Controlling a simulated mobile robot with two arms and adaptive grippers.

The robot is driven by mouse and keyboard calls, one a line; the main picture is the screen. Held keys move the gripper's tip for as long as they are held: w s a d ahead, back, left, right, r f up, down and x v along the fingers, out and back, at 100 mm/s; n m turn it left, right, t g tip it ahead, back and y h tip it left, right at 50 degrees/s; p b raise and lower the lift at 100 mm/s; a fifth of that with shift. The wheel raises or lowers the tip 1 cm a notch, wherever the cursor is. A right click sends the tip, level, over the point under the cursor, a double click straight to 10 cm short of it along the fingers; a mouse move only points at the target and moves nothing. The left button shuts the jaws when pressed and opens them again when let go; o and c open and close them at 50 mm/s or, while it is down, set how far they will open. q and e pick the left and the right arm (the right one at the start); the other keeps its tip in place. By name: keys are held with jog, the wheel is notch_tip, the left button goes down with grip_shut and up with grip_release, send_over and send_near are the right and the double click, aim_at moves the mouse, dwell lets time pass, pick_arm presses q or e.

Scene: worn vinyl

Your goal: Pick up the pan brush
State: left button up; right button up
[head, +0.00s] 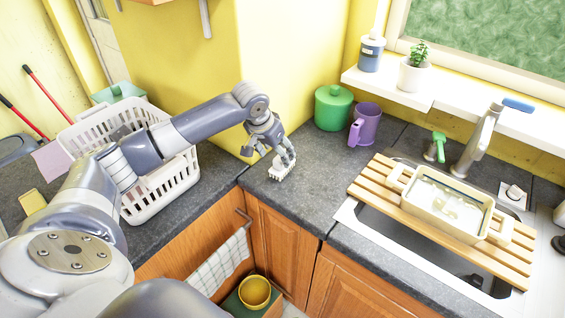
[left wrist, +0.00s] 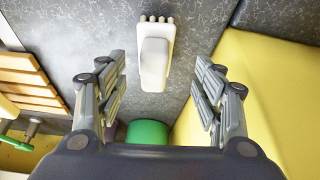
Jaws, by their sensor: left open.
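The pan brush (head: 281,170) is small and white with stubby bristles, and it lies on the dark grey counter near the yellow wall corner. In the left wrist view the brush (left wrist: 155,62) lies between the lines of my two fingers, bristle end pointing up the picture. My left gripper (head: 269,156) is open and reaches down right above the brush. In the left wrist view its fingers (left wrist: 159,80) stand apart on either side of the brush with gaps; I see no contact. My right gripper is not in view.
A green canister (head: 333,108) and a purple mug (head: 366,124) stand behind the brush. A white basket (head: 162,190) stands left, under my left arm. At right, a wooden rack (head: 381,173) spans the sink and bears a cream dish (head: 433,218). The yellow wall (left wrist: 280,95) is close to one finger.

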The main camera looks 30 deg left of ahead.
pick_arm(q)
jog(key=shift+w+f, duration=0.2)
jog(key=shift+f, duration=0.1)
jog(key=p+x, duration=0.1)
jog(key=x, duration=0.3)
jog(key=shift+d+p, duration=0.4)
jog(key=shift+w+f, duration=0.2)
jog(key=shift+f, duration=0.35)
jog(key=shift+r, duration=0.1)
jog(key=c, duration=1.2)
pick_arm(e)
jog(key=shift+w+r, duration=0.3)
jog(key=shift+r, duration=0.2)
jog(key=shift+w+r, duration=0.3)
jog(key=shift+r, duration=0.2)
